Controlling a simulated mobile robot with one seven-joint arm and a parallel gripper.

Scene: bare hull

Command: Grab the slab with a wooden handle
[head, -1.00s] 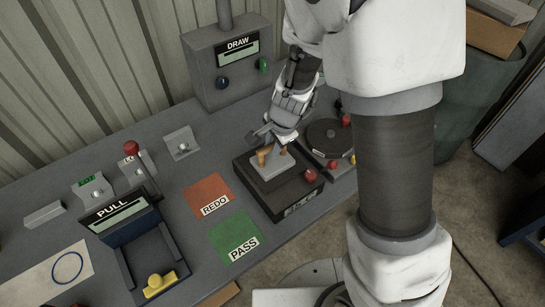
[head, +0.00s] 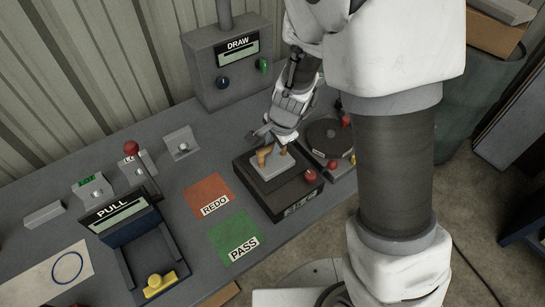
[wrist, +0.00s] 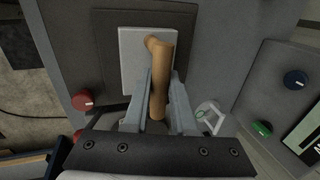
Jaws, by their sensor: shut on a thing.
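The slab (head: 270,169) is a pale grey flat plate with a wooden handle (head: 264,154) on top. It sits on a dark box-shaped station with a red knob. In the wrist view the slab (wrist: 133,62) lies flat, and its tan handle (wrist: 160,75) runs between my fingers. My gripper (wrist: 160,88) is shut on the handle, one finger on each side of it. In the head view my gripper (head: 274,137) comes down onto the handle from above. The gripper hides part of the handle there.
Right of the station is a round dark plate (head: 326,136) with red knobs. Left of it lie a red REDO mat (head: 209,194) and a green PASS mat (head: 236,236). A DRAW box (head: 229,68) stands behind, and a PULL machine (head: 125,217) with a red-tipped lever stands at left.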

